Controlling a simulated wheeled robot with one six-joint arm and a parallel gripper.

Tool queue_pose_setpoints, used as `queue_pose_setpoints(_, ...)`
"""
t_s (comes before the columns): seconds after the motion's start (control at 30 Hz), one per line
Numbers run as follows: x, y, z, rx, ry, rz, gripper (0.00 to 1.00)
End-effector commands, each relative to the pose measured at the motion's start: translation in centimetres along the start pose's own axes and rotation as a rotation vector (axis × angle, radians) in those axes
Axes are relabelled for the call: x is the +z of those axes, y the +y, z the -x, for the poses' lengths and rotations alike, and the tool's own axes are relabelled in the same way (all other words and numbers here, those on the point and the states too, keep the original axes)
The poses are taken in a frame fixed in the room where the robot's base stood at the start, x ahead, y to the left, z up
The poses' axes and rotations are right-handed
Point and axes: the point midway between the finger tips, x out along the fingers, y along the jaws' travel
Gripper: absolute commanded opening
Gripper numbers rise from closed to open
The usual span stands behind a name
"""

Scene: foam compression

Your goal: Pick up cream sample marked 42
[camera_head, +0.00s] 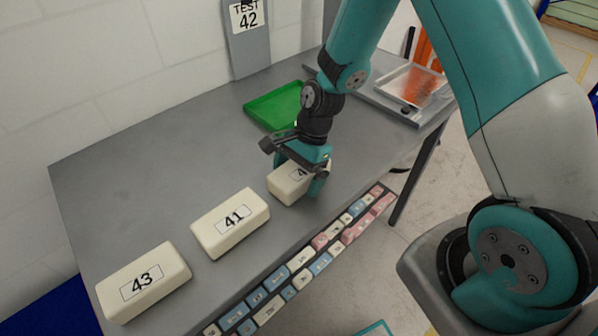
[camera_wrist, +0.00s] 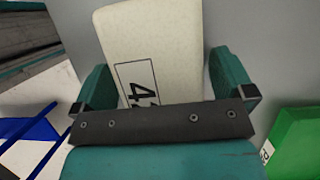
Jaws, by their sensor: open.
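The cream block under my gripper (camera_head: 299,185) sits on the grey table, in line with the other two blocks. Its label is partly hidden, and only a "4" shows clearly. The block (camera_head: 284,190) also shows in the wrist view (camera_wrist: 165,45), where it lies between the two teal fingers of my open gripper (camera_wrist: 170,85). A cream block marked 41 (camera_head: 230,223) lies to the left of it, and a cream block marked 43 (camera_head: 143,283) lies farther left and nearer. A sign reading "TEST 42" (camera_head: 247,17) stands at the back.
A green tray (camera_head: 272,104) lies behind my gripper; a green edge shows in the wrist view (camera_wrist: 297,145). A metal device (camera_head: 410,90) stands at the table's far right. Coloured keys (camera_head: 300,262) line the front edge. The table's back left (camera_head: 130,165) is clear.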

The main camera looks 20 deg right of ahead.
Motion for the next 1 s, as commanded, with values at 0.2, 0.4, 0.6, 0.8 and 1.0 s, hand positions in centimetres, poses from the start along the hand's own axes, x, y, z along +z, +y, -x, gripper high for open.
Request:
queue_pose_setpoints(0.2,0.0,0.0,0.0,0.0,0.0,0.0,0.77)
queue_pose_setpoints(0.4,0.0,0.0,0.0,0.0,0.0,0.0,0.52)
queue_pose_setpoints(0.6,0.0,0.0,0.1,0.0,0.0,0.001,0.52)
queue_pose_setpoints(0.8,0.5,-0.1,1.4,-0.003,0.0,0.002,0.52)
queue_pose_setpoints(1.0,2.2,-0.2,5.6,-0.009,0.003,0.004,0.52)
